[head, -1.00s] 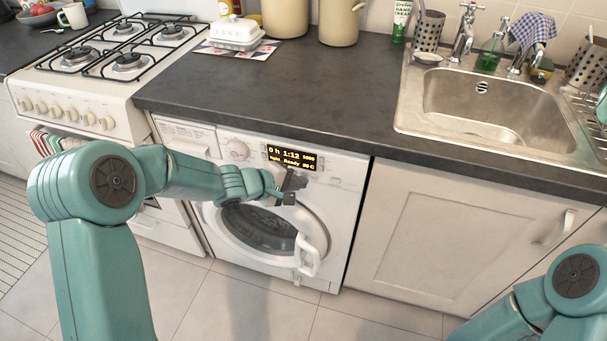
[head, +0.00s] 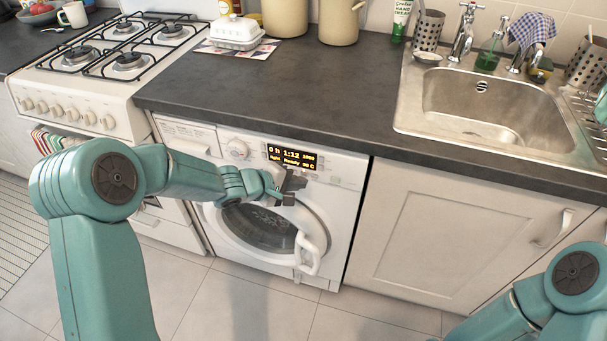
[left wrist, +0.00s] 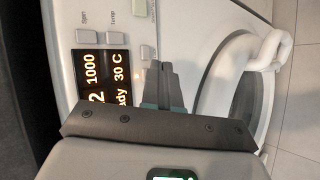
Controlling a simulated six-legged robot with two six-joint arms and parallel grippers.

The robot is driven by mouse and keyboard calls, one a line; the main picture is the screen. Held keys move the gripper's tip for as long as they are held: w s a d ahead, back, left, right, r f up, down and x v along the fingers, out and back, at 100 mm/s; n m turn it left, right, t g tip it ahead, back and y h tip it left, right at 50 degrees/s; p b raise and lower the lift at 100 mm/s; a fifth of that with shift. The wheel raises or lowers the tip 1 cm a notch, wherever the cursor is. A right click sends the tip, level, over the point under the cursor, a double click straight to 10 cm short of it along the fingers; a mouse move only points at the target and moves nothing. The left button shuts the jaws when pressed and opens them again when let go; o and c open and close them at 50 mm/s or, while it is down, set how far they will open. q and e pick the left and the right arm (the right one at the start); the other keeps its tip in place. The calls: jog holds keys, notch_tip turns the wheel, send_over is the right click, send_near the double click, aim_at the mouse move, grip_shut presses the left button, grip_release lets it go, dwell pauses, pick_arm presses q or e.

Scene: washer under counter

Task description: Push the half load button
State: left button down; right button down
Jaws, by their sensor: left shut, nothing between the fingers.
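The white washing machine (head: 335,215) stands under the dark counter, with its round door below and a lit display (head: 292,158) on its panel. My left gripper (head: 293,187) is shut and empty in front of the panel, just below the display. In the left wrist view the shut fingertips (left wrist: 157,68) are beside a small grey button (left wrist: 147,52), and contact cannot be told. Buttons labelled Spin (left wrist: 83,48) and Temp (left wrist: 112,34) and another grey button (left wrist: 140,8) are farther off. No half load label is readable. My right gripper is out of view.
The washer's white door handle (head: 306,253) sticks out below my left gripper. The counter edge (head: 270,136) overhangs the panel. A gas stove (head: 95,60) is at left, a sink (head: 490,105) and cupboard (head: 445,235) at right. The floor in front is clear.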

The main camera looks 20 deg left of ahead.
pick_arm(q)
jog(key=shift+s, duration=0.3)
jog(key=s, duration=0.6)
jog(key=shift+a, duration=0.1)
dwell(0.4)
